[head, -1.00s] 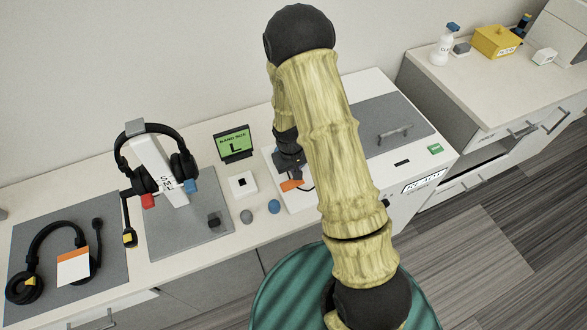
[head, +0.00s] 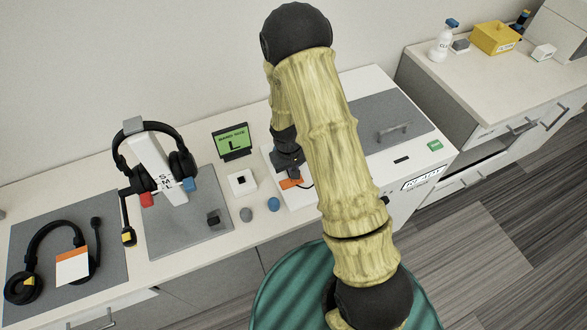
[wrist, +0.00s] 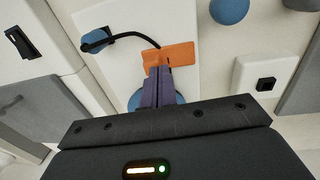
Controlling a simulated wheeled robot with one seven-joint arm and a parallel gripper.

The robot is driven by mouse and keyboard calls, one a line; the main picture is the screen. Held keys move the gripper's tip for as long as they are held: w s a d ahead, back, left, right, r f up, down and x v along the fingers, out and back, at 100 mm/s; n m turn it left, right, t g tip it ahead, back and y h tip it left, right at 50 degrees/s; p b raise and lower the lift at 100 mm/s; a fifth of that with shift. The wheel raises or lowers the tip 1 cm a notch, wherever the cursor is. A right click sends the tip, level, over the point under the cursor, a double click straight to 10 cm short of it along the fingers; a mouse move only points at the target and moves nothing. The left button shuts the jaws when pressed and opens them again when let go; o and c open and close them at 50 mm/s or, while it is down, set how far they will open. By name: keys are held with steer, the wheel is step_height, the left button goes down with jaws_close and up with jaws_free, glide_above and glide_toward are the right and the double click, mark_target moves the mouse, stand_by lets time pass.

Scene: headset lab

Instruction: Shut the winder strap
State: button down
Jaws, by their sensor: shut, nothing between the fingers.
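The orange strap (head: 290,184) is a flat piece on a white board, partly hidden behind my gripper in the head view. In the wrist view the orange strap (wrist: 180,54) lies flat-looking beside a thin black cable (wrist: 125,37), which curves to a blue-and-black round part (wrist: 95,40). My gripper (wrist: 158,72) is shut and empty, its purple fingertips at the strap's near edge, overlapping it in the picture. I cannot tell whether they touch. A blue round part (wrist: 136,101) is mostly hidden behind the fingers.
A headset on a stand (head: 155,165) is further left. A handled grey panel (head: 395,125) lies right.

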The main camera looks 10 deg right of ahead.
steer(key=shift+a, duration=0.15)
step_height(320, 180, up, 5)
steer(key=p, duration=0.4)
step_height(320, 180, up, 9)
steer(key=b, duration=0.3)
glide_above(292, 181)
steer(key=shift+s, duration=0.1)
steer(key=shift+r, duration=0.15)
stand_by(0.4)
